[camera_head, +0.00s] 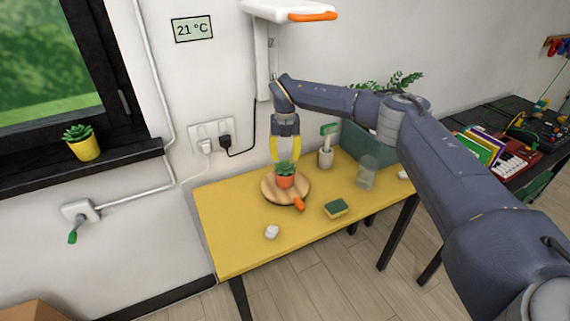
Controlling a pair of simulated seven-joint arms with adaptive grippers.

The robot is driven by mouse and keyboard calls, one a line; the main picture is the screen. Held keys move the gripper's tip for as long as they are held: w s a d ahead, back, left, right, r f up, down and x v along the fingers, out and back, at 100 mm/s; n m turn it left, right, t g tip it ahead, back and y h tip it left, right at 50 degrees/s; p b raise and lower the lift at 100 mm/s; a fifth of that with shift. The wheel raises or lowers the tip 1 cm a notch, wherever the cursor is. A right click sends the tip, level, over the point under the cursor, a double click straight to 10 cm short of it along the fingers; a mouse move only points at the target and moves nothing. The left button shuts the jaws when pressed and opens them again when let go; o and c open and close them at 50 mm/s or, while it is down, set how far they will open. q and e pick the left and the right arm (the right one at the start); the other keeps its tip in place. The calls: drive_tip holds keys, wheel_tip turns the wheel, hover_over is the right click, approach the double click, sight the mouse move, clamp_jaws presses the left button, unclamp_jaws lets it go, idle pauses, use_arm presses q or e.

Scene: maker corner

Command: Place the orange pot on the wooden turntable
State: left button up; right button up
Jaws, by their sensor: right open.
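The orange pot (286,182) holds a small green succulent and stands upright on the round wooden turntable (269,191). My right gripper (286,162) points down right above the pot, its yellow fingers spread around the top of the plant. The fingers are open, and I see no grip on the pot. An orange knob or handle (299,204) shows at the turntable's front edge. My left gripper is not in view.
The table's front left is mostly clear.

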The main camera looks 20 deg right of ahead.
wheel_tip(320, 180, up, 7)
idle(0.4)
drive_tip(key=shift+r, duration=0.1)
idle(1.2)
